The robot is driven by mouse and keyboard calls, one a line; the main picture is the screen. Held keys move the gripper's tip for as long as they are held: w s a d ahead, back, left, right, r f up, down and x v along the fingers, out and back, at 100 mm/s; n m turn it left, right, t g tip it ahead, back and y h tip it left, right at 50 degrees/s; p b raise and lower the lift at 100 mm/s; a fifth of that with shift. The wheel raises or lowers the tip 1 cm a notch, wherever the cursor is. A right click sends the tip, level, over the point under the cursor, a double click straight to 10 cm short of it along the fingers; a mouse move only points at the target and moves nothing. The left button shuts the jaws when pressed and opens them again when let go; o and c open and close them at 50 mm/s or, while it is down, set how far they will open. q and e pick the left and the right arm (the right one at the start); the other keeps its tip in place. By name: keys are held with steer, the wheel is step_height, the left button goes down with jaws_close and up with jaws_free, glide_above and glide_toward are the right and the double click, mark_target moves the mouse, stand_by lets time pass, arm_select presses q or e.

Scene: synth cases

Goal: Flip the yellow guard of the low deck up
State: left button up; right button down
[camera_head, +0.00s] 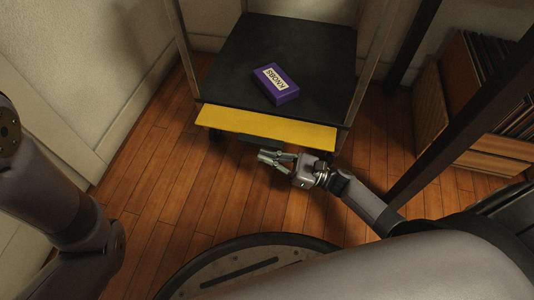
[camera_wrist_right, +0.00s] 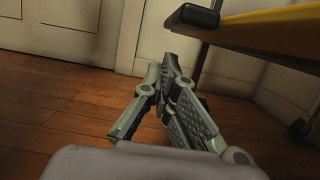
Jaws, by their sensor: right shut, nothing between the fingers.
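The low deck (camera_head: 235,65) is a black shelf between posts at the top middle of the head view. The yellow guard (camera_head: 268,127) is a long flat strip along its front edge, not standing upright. The guard also shows at the upper right of the right wrist view (camera_wrist_right: 275,32), above the fingers. My right gripper (camera_head: 268,157) is shut and empty, just in front of the guard and seemingly lower than it. Its fingers show in the right wrist view (camera_wrist_right: 168,68), with a gap to the guard. My left gripper is out of view.
A purple box labelled KNOBS (camera_head: 276,84) lies on the deck behind the guard. A rack of brown boards (camera_head: 480,90) stands at the right, beyond a dark post. A pale wall (camera_head: 85,80) is at the left. The wooden floor (camera_head: 180,190) in front of the deck is clear.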

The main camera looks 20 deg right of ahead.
steer(key=shift+r, duration=0.9)
steer(key=shift+r, duration=0.1)
steer(key=shift+s+a+r+m+p, duration=0.1)
steer(key=shift+r+m+p, duration=0.15)
steer(key=shift+m+p, duration=0.3)
